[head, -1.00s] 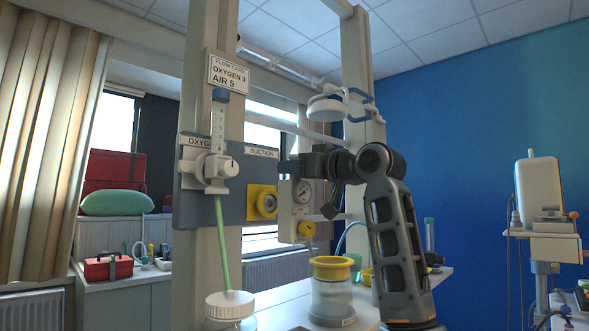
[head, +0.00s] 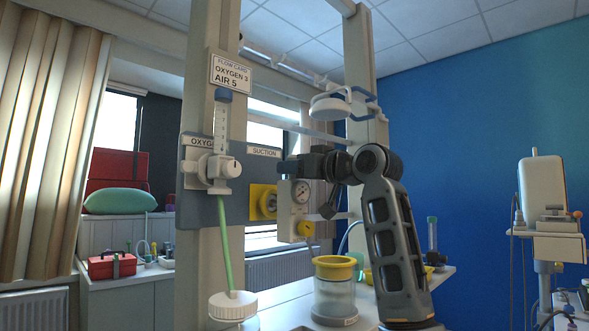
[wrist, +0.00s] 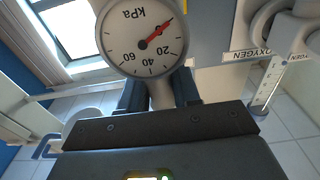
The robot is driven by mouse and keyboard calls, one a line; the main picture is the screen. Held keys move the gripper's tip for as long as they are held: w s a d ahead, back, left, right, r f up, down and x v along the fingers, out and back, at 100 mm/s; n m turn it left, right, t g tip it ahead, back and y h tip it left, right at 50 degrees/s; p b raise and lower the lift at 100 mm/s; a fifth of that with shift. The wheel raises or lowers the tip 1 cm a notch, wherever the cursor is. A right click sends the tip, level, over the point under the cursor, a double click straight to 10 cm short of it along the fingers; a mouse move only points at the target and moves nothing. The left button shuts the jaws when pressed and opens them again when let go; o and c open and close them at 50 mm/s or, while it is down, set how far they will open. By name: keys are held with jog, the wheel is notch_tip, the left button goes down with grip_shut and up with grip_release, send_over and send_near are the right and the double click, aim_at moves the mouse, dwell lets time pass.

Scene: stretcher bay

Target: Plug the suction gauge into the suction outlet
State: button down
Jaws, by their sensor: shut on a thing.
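The suction gauge (head: 300,195) has a round white dial on a pale body, with a yellow knob at its bottom. My gripper (head: 291,167) is shut on the gauge near its top and holds it upright in the air. The yellow suction outlet (head: 263,203) is on the grey panel under the SUCTION label, just left of the gauge. The gauge's left edge sits close to the outlet in the head view; I cannot tell if they touch. In the wrist view the kPa dial (wrist: 141,40) appears upside down beyond my fingers (wrist: 160,94).
The oxygen flowmeter (head: 219,165) with a green tube stands left of the outlet on the same panel (head: 233,208). A yellow-lidded jar (head: 334,290) stands on the shelf below the gauge. A post (head: 360,110) rises behind my arm.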

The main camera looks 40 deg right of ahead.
jog(key=shift+w+p, duration=0.7)
jog(key=shift+w, duration=0.8)
dwell(1.8)
jog(key=shift+c, duration=1.2)
grip_release()
jog(key=shift+s, duration=0.15)
jog(key=s, duration=0.7)
jog(key=shift+r, duration=0.25)
dwell(0.3)
jog(key=shift+s+d, duration=0.1)
jog(key=shift+s, duration=0.05)
dwell(0.5)
